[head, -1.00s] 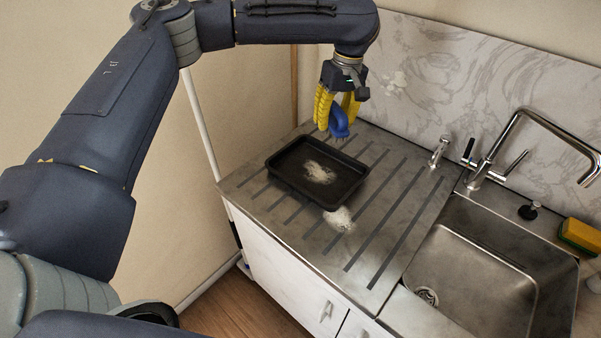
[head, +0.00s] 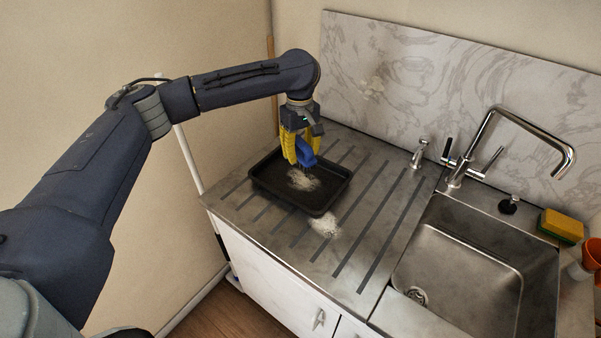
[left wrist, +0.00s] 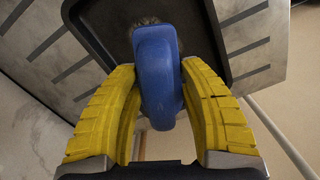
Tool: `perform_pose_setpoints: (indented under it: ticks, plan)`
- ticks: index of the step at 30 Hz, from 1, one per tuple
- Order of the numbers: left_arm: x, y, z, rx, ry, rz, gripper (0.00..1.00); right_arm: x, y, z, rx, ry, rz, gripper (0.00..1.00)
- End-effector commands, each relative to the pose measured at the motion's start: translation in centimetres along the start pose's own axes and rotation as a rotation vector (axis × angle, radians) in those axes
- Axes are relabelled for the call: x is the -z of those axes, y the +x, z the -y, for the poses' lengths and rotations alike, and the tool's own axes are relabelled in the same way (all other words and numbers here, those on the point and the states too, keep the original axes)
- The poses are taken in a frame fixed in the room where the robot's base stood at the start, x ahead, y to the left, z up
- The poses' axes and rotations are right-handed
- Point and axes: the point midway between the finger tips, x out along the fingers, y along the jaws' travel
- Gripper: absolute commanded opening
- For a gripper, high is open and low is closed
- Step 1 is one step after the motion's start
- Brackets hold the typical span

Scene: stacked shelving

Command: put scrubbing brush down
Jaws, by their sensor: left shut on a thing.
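The blue scrubbing brush (head: 308,152) is held between the yellow fingers of my left gripper (head: 298,157), over the back edge of the black tray (head: 324,205). In the left wrist view the brush (left wrist: 158,75) stands between the two fingers of the gripper (left wrist: 160,100), with the tray (left wrist: 212,22) behind it. The brush's bristles are mostly hidden. I cannot tell whether the brush touches the tray. My right gripper is not in view.
The tray lies on the ribbed metal drainboard (head: 352,245), with whitish foam in it and a foam patch (head: 326,224) in front. A sink (head: 455,285), faucet (head: 490,140) and yellow-green sponge (head: 562,226) are at right. A marbled backsplash (head: 440,85) stands behind.

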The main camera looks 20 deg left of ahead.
Motion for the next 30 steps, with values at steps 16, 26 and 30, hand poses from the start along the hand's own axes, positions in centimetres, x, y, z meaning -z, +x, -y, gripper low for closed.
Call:
perform_pose_setpoints:
  ticks: [16,26,30]
  plan:
    - [0.3,4.8,-0.1,0.0,0.0,0.0,0.04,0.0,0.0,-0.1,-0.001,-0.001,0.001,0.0]
    - [0.3,8.1,-0.1,0.0,0.001,0.002,0.04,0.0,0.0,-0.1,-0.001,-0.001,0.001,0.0]
    - [0.4,8.4,-0.1,-0.001,0.001,-0.001,0.04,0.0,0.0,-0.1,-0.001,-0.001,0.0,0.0]
